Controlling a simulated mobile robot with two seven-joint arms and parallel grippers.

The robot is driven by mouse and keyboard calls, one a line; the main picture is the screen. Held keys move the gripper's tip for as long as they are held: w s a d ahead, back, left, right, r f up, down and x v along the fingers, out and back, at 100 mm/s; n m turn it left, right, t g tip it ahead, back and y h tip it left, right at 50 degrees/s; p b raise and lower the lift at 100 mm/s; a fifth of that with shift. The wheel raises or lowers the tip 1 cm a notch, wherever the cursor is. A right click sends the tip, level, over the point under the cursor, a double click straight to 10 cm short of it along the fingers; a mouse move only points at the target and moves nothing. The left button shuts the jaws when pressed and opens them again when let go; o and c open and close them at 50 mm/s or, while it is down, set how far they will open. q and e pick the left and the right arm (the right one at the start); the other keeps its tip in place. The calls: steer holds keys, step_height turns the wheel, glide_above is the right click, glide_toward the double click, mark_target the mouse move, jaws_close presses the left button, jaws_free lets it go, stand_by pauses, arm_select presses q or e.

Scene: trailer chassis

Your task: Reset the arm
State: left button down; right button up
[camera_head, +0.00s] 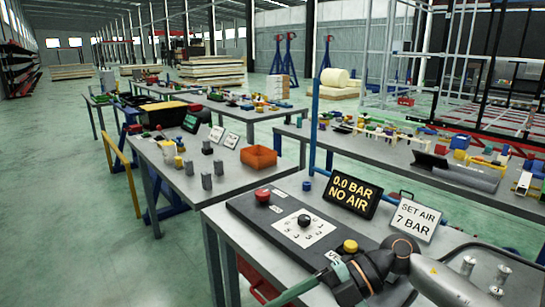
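A grey arm link with a dark, orange-ringed joint, which appears to be my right arm, comes in from the bottom right over the near bench (223,208). It bends down toward the bottom edge, and no gripper fingers can be made out. My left arm and gripper are not in view. On the bench is a dark panel with a red button (262,197), a black knob on a white dial plate (304,221) and a yellow button (350,246). A black display (353,194) reads "0.0 BAR NO AIR". A white sign (412,216) reads "SET AIR 7 BAR".
A blue upright post (313,125) stands behind the panel. An orange bin (258,157) and small grey blocks sit on the bench behind. Another bench with coloured parts (370,130) lies at the right. Metal cylinders (468,265) stand at bottom right. The green floor (70,200) is open at left.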

steer(key=s+a+r+m+t+y, duration=0.1)
steer(key=a+r+m+y, duration=0.1)
steer(key=a+y, duration=0.25)
steer(key=w+d+f+m+t+h+p, duration=0.1)
steer(key=w+d+f+m+t+h, duration=0.1)
steer(key=d+f+m+t+h, duration=0.45)
steer(key=w+d+f+m+t+h+p, duration=0.1)
steer(key=w+d+f+m+t, duration=0.15)
steer(key=f+m+t, duration=0.8)
steer(key=s+d+f+m+g+h, duration=0.2)
steer(key=s+d+f+m+h, duration=0.1)
steer(key=s+f, duration=0.4)
steer(key=s+d+f+m+g+h, duration=0.3)
steer(key=s+d+f+m, duration=0.3)
steer(key=s+f+m, duration=0.2)
steer(key=shift+s+d+f+h, duration=0.25)
steer(key=shift+s+h, duration=0.45)
steer(key=shift+s, duration=0.55)
